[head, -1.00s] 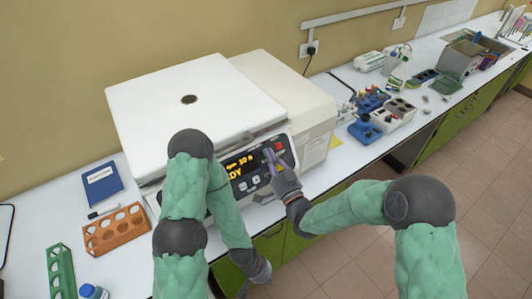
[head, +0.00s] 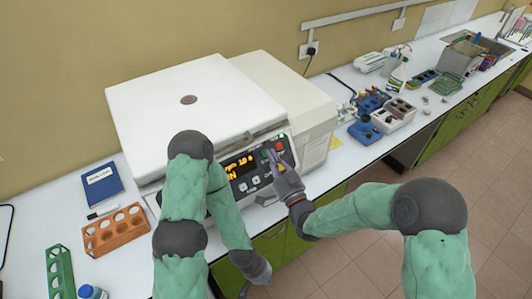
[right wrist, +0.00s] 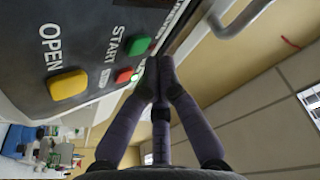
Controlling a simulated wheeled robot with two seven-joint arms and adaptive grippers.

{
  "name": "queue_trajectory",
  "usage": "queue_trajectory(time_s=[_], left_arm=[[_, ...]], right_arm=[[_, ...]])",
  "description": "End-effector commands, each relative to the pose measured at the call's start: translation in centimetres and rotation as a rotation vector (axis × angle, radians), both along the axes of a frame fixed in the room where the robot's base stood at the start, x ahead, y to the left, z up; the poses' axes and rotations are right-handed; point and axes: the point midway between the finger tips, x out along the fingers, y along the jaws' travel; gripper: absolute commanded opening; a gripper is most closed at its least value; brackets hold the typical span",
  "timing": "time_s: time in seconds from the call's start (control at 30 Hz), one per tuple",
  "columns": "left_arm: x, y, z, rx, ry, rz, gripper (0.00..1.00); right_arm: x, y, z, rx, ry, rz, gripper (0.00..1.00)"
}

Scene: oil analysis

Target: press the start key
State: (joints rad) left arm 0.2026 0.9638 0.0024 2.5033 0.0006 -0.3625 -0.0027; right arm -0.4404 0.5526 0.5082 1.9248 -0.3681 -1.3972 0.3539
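The green START key (right wrist: 138,45) sits on the dark panel of a white centrifuge-like machine (head: 185,110), beside a red key (right wrist: 124,76) and a yellow OPEN key (right wrist: 68,85). My right gripper (right wrist: 160,65) is shut with its fingertips together, close by the panel edge next to the green and red keys. In the head view the right gripper (head: 272,160) covers part of the panel by the keys; I cannot tell whether it touches. The display (head: 240,164) shows lit orange characters. My left gripper (head: 250,280) hangs low in front of the counter; its fingers are unclear.
An orange rack (head: 115,230), a blue book (head: 102,184), a green rack (head: 59,270) and a blue-capped bottle (head: 92,291) are on the counter at left. Blue and white equipment (head: 378,115) stands to the right. A silver handle (right wrist: 240,18) is near the right gripper.

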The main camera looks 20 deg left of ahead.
Motion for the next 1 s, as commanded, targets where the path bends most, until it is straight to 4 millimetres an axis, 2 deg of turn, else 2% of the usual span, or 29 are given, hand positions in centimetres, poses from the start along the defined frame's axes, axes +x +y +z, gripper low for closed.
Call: queue_trajectory(time_s=[0.33,0.8,1.0], left_arm=[[0.0,0.0,0.1,0.0,0.0,0.0,0.0],[0.0,0.0,0.7,0.0,0.0,0.0,0.0],[0.0,0.0,0.8,0.0,0.0,0.0,0.0]], right_arm=[[-0.2,-0.2,0.2,0.0,0.0,0.0,0.0],[-2.2,-2.8,2.3,0.0,0.001,-0.001,0.0],[-2.6,-3.3,2.6,0.0,0.002,0.0,0.0]])
